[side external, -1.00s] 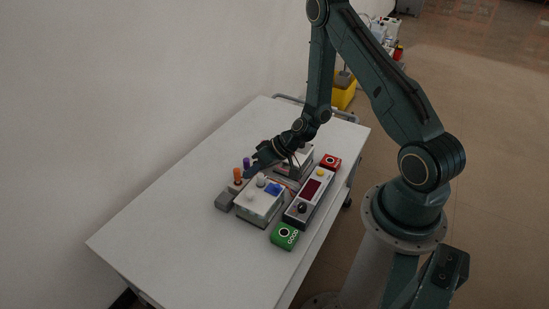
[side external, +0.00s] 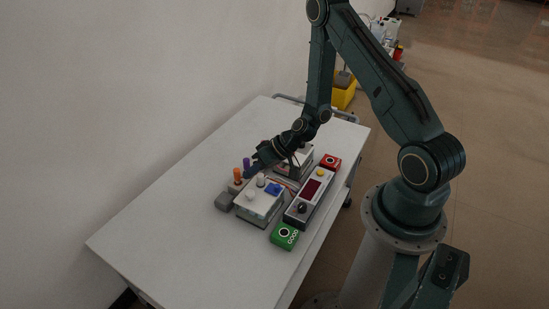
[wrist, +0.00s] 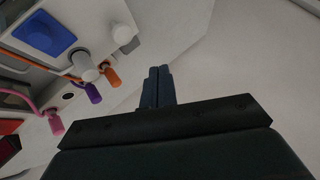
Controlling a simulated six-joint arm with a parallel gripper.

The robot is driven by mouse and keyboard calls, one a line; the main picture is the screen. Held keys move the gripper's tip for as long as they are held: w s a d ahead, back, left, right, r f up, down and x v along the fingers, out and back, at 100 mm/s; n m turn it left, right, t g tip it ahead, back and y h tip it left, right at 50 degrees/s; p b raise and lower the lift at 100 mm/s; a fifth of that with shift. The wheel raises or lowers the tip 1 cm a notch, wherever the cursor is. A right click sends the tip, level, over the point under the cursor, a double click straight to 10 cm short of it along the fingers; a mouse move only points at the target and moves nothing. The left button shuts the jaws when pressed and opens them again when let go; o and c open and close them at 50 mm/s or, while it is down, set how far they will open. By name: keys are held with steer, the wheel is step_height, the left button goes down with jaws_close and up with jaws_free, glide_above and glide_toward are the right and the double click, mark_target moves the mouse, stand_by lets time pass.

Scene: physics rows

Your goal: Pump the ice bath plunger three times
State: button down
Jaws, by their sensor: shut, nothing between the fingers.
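A pale box (side external: 256,208) on the table carries a blue square (side external: 273,189) and two upright pale knobs. One knob (wrist: 122,34) is short and white; the other, a taller grey-white post (wrist: 84,66), stands near the orange and purple pieces. I cannot tell for certain which one is the ice bath plunger. My gripper (side external: 248,175) is shut and empty, beside the box's far edge. In the wrist view its closed fingers (wrist: 160,72) are apart from both knobs, to their right. The exact height of the fingertips is unclear.
An orange piece (side external: 237,174) and a purple piece (side external: 246,163) stand close to the fingers. A grey block (side external: 224,201), a panel with a red display (side external: 312,188), a green box (side external: 285,236) and a red box (side external: 330,161) are nearby. The table's left part (side external: 150,235) is clear.

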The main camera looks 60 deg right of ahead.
mark_target(253, 192)
stand_by(0.4)
step_height(253, 192, up, 4)
steer(key=shift+f, duration=0.1)
stand_by(0.4)
steer(key=shift+f, duration=0.1)
steer(key=shift+f, duration=4.3)
